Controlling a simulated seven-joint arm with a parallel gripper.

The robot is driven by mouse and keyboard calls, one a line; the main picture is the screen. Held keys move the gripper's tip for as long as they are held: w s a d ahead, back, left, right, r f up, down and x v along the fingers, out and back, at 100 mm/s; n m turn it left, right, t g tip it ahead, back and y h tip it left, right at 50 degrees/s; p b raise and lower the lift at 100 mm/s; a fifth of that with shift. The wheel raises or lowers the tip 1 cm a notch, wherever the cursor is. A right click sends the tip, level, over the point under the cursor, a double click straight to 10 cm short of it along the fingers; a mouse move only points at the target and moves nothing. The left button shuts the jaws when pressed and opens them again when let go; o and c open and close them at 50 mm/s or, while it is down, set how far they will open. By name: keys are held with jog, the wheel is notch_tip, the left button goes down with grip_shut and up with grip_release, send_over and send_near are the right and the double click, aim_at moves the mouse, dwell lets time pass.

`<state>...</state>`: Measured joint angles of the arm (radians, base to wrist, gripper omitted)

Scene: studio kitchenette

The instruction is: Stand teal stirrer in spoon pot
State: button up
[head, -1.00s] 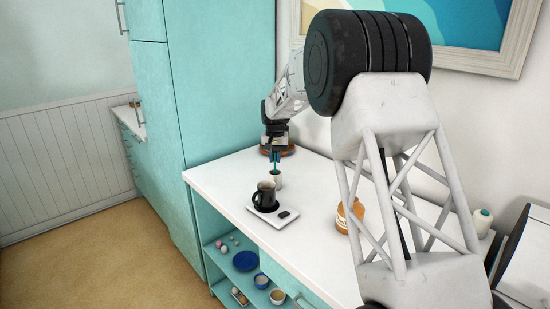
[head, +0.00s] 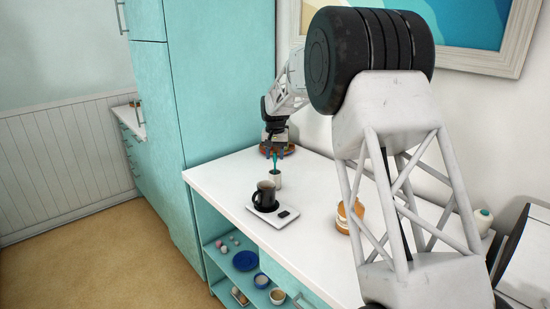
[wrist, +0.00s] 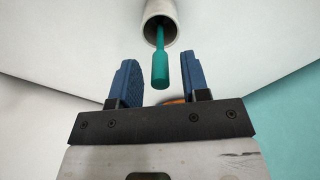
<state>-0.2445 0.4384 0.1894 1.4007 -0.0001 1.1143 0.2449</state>
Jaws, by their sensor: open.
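The teal stirrer (head: 275,161) stands in the white spoon pot (head: 275,180) on the counter, its upper end sticking out above the rim. In the wrist view the teal stirrer (wrist: 160,68) reaches from the dark mouth of the spoon pot (wrist: 161,14) toward the space between the blue fingers. My gripper (head: 280,153) is above the pot. In the wrist view my gripper (wrist: 158,82) is open, with a gap on both sides of the stirrer. The stirrer's lower end is hidden inside the pot.
A black mug (head: 265,196) and a small dark item (head: 284,214) are on a white tray (head: 262,222) in front of the pot. An orange-brown jar (head: 348,217) stands to the right. The counter (head: 222,180) is clear at left. Bowls and plates sit on shelves below.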

notch_tip(320, 180, up, 10)
jog(key=shift+r, duration=0.4)
dwell(0.9)
jog(key=s+d+r, duration=0.3)
jog(key=s+d, duration=0.2)
jog(key=s, duration=0.5)
jog(key=s+d+r+t, duration=0.15)
jog(key=s+d, duration=0.35)
jog(key=s, duration=0.5)
jog(key=s+d+r, duration=0.4)
jog(key=s+d, duration=0.2)
jog(key=s, duration=0.3)
jog(key=s+d+f, duration=0.2)
jog(key=s+f, duration=0.2)
jog(key=s, duration=0.7)
jog(key=s+d+f, duration=0.3)
jog(key=s+f, duration=0.1)
jog(key=s, duration=0.8)
jog(key=s+d+f+t, duration=0.1)
jog(key=s+f, duration=0.3)
jog(key=s, duration=0.8)
jog(key=shift+d, duration=0.85)
